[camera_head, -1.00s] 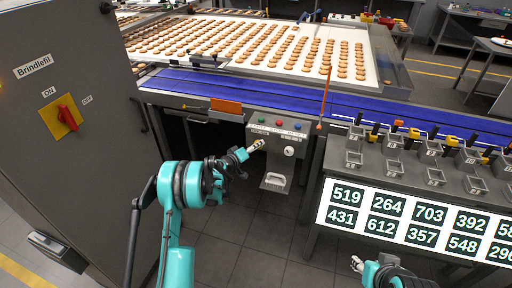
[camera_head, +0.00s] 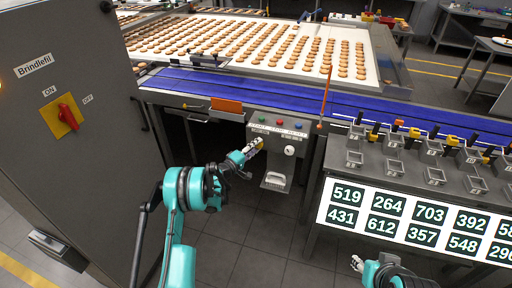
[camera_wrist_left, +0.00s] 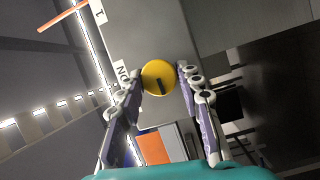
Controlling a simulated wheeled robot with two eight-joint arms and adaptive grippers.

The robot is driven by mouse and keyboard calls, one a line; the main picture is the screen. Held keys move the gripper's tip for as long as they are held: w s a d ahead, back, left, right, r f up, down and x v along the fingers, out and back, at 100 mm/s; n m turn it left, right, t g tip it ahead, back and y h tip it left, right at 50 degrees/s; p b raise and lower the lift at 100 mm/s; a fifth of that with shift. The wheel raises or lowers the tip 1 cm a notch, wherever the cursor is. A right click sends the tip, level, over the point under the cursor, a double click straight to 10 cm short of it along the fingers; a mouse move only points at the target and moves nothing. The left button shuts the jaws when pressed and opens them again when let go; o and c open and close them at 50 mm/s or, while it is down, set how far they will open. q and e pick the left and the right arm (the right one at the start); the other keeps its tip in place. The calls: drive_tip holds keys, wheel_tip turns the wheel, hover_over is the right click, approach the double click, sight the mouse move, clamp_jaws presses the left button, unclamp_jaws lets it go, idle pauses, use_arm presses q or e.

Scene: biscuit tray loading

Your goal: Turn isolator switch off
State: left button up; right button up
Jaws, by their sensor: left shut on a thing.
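A red rotary handle (camera_head: 68,113) on a yellow plate sits on the grey cabinet at the left, below the "Brindlefil" label, with "ON" at its upper left and "OFF" at its upper right. My left gripper (camera_head: 259,145) is away from it, at the conveyor's control panel. In the left wrist view its fingers (camera_wrist_left: 160,78) are shut on a round yellow knob (camera_wrist_left: 158,72) with a dark slot-like mark, beside a label that reads "ON". My right gripper (camera_head: 357,263) is low at the bottom right, too small to tell its state.
The control panel (camera_head: 280,130) has several coloured buttons and a white round dial (camera_head: 290,150). A blue conveyor belt (camera_head: 225,88) runs behind it, with a tray of biscuits beyond. A bench with bins and a number board (camera_head: 415,222) stands at the right. Open floor lies in front.

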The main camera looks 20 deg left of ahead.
idle(0.3)
use_arm(q)
drive_tip(key=o, duration=1.1)
drive_tip(key=shift+o, duration=0.2)
drive_tip(key=v, duration=1.2)
